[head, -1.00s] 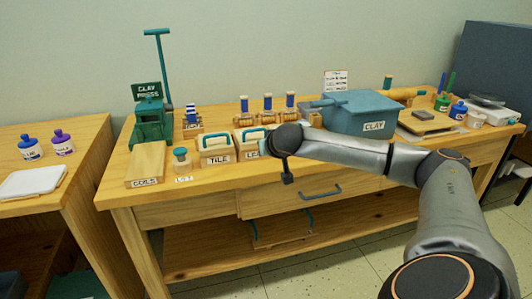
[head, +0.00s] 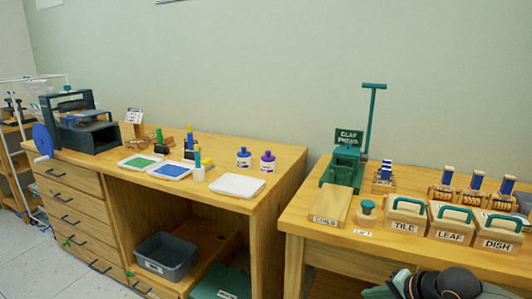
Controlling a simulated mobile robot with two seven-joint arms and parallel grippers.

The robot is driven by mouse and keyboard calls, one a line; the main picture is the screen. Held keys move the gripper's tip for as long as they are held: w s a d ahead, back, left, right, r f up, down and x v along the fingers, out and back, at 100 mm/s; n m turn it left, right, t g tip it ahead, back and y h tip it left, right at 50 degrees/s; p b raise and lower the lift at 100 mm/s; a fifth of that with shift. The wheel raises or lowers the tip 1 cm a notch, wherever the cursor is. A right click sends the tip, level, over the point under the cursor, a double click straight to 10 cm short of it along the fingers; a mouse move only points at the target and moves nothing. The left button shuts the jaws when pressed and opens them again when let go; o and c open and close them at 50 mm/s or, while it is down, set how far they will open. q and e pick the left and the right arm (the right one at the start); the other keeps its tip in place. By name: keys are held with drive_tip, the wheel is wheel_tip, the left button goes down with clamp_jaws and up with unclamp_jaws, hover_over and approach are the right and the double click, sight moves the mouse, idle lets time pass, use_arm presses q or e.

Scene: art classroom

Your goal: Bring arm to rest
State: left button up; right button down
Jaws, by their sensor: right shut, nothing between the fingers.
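My right arm shows only at the bottom right corner of the head view, in front of the right-hand table (head: 300,225). My right gripper (head: 398,285) is shut and empty at the bottom edge, partly cut off by the frame. It is below and in front of the boxes labelled TILE (head: 404,226), LEAF (head: 449,236) and DISH (head: 498,243), and appears apart from them. My left gripper is not in view.
The green clay press (head: 343,165) stands on the right table, with a wooden COILS board (head: 331,207) before it. The left table holds a white tray (head: 237,186), two bottles (head: 243,158) and paint trays (head: 170,171). A grey bin (head: 165,258) stands below. A gap separates the tables.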

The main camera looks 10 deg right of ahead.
drive_tip(key=s+a+r+m+t+y, duration=0.15)
drive_tip(key=s+a+m+y, duration=0.3)
drive_tip(key=a+m, duration=0.6)
drive_tip(key=s+a+r+m+t+y, duration=0.15)
drive_tip(key=s+a+m+y, duration=0.35)
drive_tip(key=a+m, duration=0.55)
drive_tip(key=s+d+f+n+t+h, duration=0.1)
drive_tip(key=s+d+f+n+h, duration=0.2)
drive_tip(key=n, duration=0.9)
drive_tip(key=s+f+n+t+h, duration=0.1)
drive_tip(key=f+n+h, duration=0.25)
drive_tip(key=n, duration=0.85)
drive_tip(key=s+d+f+n+h, duration=0.2)
drive_tip(key=s+f+n+h, duration=0.15)
drive_tip(key=n, duration=0.85)
use_arm(q)
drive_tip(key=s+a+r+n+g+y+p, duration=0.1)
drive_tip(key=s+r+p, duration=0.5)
drive_tip(key=p, duration=1.5)
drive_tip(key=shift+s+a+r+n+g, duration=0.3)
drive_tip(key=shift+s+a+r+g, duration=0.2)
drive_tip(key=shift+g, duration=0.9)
use_arm(e)
drive_tip(key=s+d+r+m+g, duration=0.2)
drive_tip(key=s+r+g, duration=0.1)
drive_tip(key=s+r, duration=0.2)
drive_tip(key=shift+s+r+g+h, duration=0.35)
drive_tip(key=shift+s+h, duration=0.1)
drive_tip(key=shift+s, duration=0.1)
